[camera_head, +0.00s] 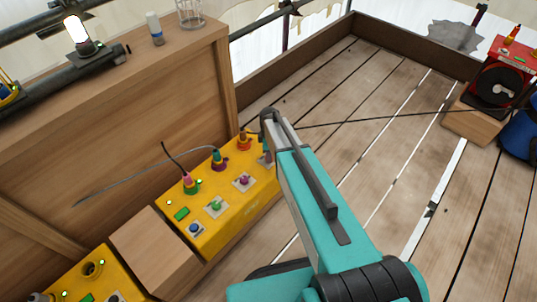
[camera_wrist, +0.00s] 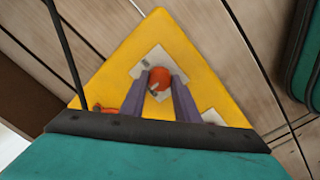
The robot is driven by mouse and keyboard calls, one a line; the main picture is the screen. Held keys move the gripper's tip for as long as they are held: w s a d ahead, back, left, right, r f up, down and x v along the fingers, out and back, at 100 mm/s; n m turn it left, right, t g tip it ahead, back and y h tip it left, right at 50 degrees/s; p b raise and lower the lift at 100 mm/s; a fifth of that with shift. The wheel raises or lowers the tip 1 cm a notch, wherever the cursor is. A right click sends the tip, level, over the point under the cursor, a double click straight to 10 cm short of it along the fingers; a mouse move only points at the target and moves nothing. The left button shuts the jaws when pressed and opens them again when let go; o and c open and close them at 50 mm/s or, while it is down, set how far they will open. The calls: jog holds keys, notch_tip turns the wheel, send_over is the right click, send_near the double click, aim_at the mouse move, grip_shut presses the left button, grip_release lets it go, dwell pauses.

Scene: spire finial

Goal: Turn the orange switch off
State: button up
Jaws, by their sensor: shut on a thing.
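The orange switch (camera_wrist: 159,79) is a round orange knob on a white square plate near the corner of a yellow control box. In the wrist view, the two grey-purple fingers of my gripper (camera_wrist: 160,84) stand on either side of it, shut on it. A small grey-white mark shows on the knob. In the head view, the yellow box (camera_head: 240,215) lies left of my teal arm. There my gripper (camera_head: 265,142) is at the box's far right end, and the orange switch is hidden behind it.
The box also carries blue (camera_head: 195,229), green (camera_head: 215,206) and purple (camera_head: 243,181) switches, and several cabled plugs, including an orange one (camera_head: 243,141). A wooden wall (camera_head: 150,105) stands behind. A wooden block (camera_head: 155,252) adjoins the box. The plank floor at right is mostly clear.

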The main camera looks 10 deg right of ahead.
jog(key=shift+s+a, duration=0.15)
jog(key=shift+a, duration=0.1)
jog(key=o, duration=0.9)
jog(key=shift+o, duration=0.7)
jog(key=shift+d, duration=0.1)
jog(key=shift+r, duration=0.15)
notch_tip(320, 180, up, 14)
jog(key=p, duration=0.1)
jog(key=shift+s+f+p, duration=0.25)
jog(key=shift+p, duration=0.05)
